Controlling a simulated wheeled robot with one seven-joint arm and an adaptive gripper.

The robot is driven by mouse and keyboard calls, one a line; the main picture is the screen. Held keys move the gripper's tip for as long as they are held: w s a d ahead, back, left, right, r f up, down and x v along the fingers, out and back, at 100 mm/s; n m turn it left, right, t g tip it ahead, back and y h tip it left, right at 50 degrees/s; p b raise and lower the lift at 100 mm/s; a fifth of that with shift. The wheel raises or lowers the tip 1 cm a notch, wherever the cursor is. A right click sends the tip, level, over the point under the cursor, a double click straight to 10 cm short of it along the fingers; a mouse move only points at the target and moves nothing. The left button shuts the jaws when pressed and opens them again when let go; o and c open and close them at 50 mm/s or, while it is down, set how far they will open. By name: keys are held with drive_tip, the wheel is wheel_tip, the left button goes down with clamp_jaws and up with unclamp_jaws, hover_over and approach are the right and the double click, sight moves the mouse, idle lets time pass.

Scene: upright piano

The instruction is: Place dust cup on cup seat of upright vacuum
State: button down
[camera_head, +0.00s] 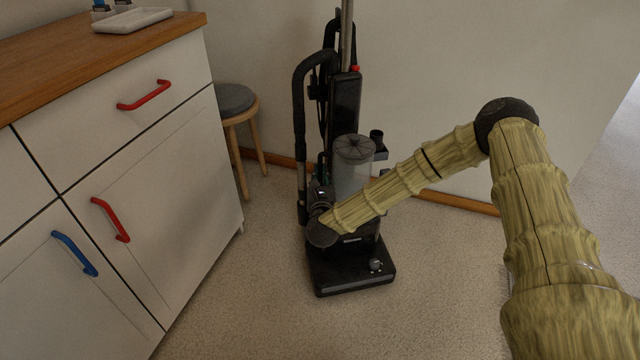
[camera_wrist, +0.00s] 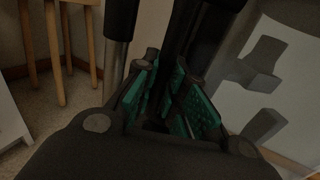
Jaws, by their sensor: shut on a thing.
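The dust cup (camera_head: 352,172) is a clear cylinder with a dark ribbed lid. It stands upright at the front of the black upright vacuum (camera_head: 345,98). The cup seat is hidden behind my arm and gripper, so I cannot tell whether the cup rests on it. My gripper (camera_head: 321,188) is at the cup's left side, shut on the dust cup. In the wrist view my gripper (camera_wrist: 172,100) shows green finger pads, with the pale cup (camera_wrist: 290,90) and its grey handle parts to the right. The exact grip is hidden by the fingers.
A white cabinet (camera_head: 150,180) with red and blue handles fills the left. A round stool (camera_head: 235,98) stands behind it by the wall. The vacuum's hose (camera_head: 299,110) rises left of the cup. Carpet in front of the vacuum's base (camera_head: 350,275) is clear.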

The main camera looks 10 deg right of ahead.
drive_tip(key=shift+f+b, duration=0.35)
drive_tip(key=shift+f, duration=1)
drive_tip(key=c, duration=1.5)
unclamp_jaws()
